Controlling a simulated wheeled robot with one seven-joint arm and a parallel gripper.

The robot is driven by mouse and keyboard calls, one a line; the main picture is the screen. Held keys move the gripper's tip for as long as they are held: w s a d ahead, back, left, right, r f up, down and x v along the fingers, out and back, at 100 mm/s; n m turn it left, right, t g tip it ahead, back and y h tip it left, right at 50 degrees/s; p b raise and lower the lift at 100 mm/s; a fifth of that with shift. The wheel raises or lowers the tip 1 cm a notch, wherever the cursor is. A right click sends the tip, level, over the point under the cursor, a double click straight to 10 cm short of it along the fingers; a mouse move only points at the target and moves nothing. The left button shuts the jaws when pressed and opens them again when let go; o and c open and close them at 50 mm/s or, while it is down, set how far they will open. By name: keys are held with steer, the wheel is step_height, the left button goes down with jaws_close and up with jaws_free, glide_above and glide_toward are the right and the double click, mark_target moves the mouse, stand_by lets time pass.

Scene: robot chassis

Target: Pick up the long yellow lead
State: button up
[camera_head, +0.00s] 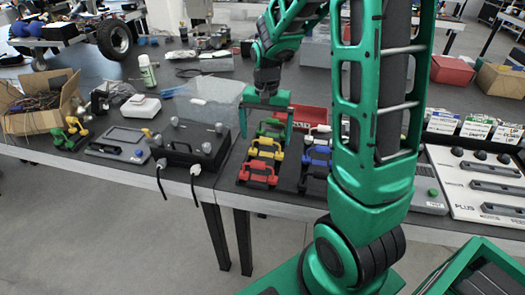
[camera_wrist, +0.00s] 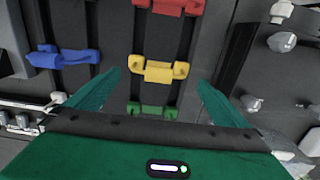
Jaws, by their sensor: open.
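A yellow lead (camera_head: 265,151), shaped like a bar with raised ends, lies on a dark strip near the table's front edge, between a green lead (camera_head: 270,129) and a red lead (camera_head: 258,171). In the wrist view the yellow lead (camera_wrist: 160,71) appears between my fingertips, the green lead (camera_wrist: 152,110) is closer to the palm, and the red lead (camera_wrist: 168,5) is at the top edge. My gripper (camera_head: 266,132) is open and empty over this row, pointing down. It also shows in the wrist view (camera_wrist: 158,80). The exact height above the yellow lead is unclear.
A black box with knobs (camera_head: 190,145) stands close to the left of the row. A second strip with a blue lead (camera_wrist: 62,56) lies alongside. A clear bin (camera_head: 205,98) and a red box (camera_head: 310,114) are behind. My arm hides part of the table to the right.

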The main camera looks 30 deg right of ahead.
mark_target(266, 156)
steer(key=shift+s+a+f, duration=0.1)
steer(key=shift+s+f, duration=0.05)
steer(key=shift+f, duration=1.3)
steer(key=shift+s+f, duration=0.15)
steer(key=shift+f, duration=1.3)
steer(key=c, duration=0.8)
